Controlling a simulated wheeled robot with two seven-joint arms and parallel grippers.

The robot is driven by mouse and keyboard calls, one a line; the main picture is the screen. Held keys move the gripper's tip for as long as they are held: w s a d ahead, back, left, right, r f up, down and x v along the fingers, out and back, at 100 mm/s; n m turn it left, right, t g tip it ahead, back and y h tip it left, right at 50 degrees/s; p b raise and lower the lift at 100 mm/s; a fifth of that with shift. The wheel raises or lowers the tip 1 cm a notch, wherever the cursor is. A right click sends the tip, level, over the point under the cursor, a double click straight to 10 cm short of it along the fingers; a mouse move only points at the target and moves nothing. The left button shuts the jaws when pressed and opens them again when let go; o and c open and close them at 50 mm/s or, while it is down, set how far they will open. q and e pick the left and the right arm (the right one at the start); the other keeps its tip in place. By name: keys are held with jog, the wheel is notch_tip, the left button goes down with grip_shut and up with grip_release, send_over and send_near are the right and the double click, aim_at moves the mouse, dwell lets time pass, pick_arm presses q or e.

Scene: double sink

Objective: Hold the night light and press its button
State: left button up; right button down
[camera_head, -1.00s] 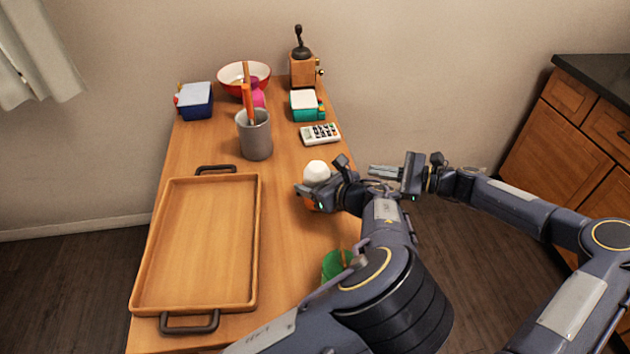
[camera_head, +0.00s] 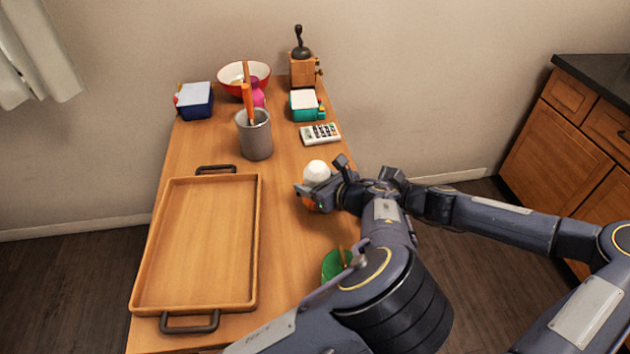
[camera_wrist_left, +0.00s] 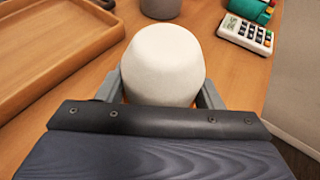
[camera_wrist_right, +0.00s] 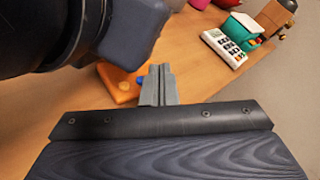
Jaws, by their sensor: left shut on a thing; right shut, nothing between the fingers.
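The night light has a white rounded top (camera_head: 316,171) and an orange base. It stands upright at the table's right side. My left gripper (camera_head: 319,192) is shut around it; in the left wrist view the white top (camera_wrist_left: 165,62) sits between the two fingers. In the right wrist view the orange base (camera_wrist_right: 118,86) shows a blue button (camera_wrist_right: 140,80), partly hidden by my right fingers. My right gripper (camera_wrist_right: 157,84) is shut and empty, its tips close to the button; contact cannot be told. In the head view it is largely behind my left wrist.
A wooden tray (camera_head: 254,250) lies at left. A grey cup (camera_head: 255,140) with orange utensils, a calculator (camera_head: 320,134), a teal box (camera_head: 304,105) and a grinder (camera_head: 302,70) stand farther back. A green container (camera_head: 333,265) is near my left arm.

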jog(key=shift+s+a, duration=0.15)
jog(key=shift+a, duration=0.6)
dwell(1.5)
jog(key=shift+a, duration=0.5)
jog(key=shift+s+a+r, duration=0.1)
jog(key=shift+s+a, duration=0.1)
jog(key=shift+a, duration=0.25)
jog(key=shift+s+a+r, duration=0.1)
jog(key=shift+s+a, duration=0.05)
jog(key=shift+a, duration=0.25)
dwell(0.4)
dwell(0.3)
jog(key=shift+d, duration=0.8)
jog(key=w+d, duration=0.1)
jog(key=d, duration=0.5)
jog(key=shift+w+d, duration=0.15)
jog(key=shift+d, duration=0.1)
